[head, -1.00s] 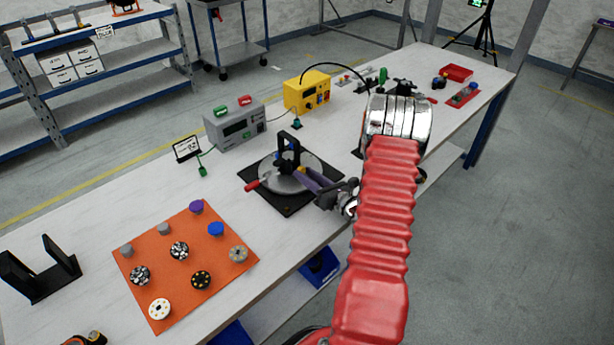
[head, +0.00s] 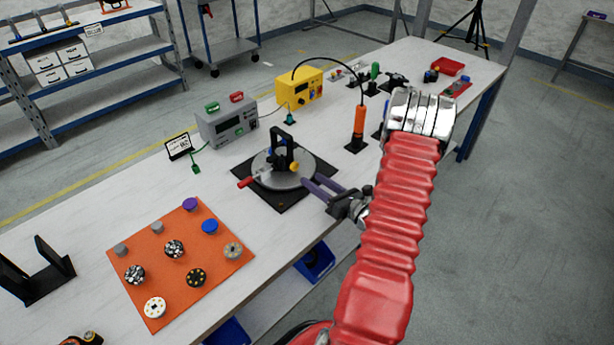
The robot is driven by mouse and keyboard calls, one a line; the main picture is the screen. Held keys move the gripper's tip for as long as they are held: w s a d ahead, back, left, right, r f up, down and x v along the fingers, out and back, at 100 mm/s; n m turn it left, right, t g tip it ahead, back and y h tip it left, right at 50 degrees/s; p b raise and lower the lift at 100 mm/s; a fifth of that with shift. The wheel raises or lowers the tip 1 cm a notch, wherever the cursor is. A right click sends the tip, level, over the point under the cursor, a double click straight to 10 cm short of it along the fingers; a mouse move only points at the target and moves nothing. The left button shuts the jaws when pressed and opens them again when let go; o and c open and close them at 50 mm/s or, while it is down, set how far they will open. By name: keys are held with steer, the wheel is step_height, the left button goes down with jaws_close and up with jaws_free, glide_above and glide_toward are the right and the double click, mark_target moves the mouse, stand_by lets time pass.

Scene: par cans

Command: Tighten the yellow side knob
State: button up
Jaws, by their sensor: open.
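The yellow side knob (head: 295,167) sits on the right side of a black upright bracket (head: 283,146). The bracket stands on a round grey metal plate (head: 262,180) with a red-ended handle (head: 246,182) at its left. The plate rests on a black square base (head: 285,200). My gripper (head: 311,182) is open, with its two purple-grey fingers pointing left toward the knob. It is just right of the knob, and a small gap shows between them. Nothing shows between the fingers.
An orange mat (head: 150,245) with several round knobs lies at the left front. A grey meter (head: 226,124) and a yellow power unit (head: 300,88) stand behind the fixture. An orange-handled tool (head: 359,122) stands upright in a holder at the right. Bare tabletop lies left of the fixture.

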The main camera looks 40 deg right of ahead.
mark_target(296, 168)
steer(key=s, duration=0.6)
steer(key=shift+s+d, duration=0.1)
steer(key=shift+s, duration=0.2)
steer(key=n, duration=0.5)
steer(key=shift+s+r, duration=0.1)
steer(key=shift+s, duration=0.05)
stand_by(0.4)
steer(key=w, duration=1.4)
steer(key=shift+a, duration=0.2)
steer(key=shift+c, duration=0.4)
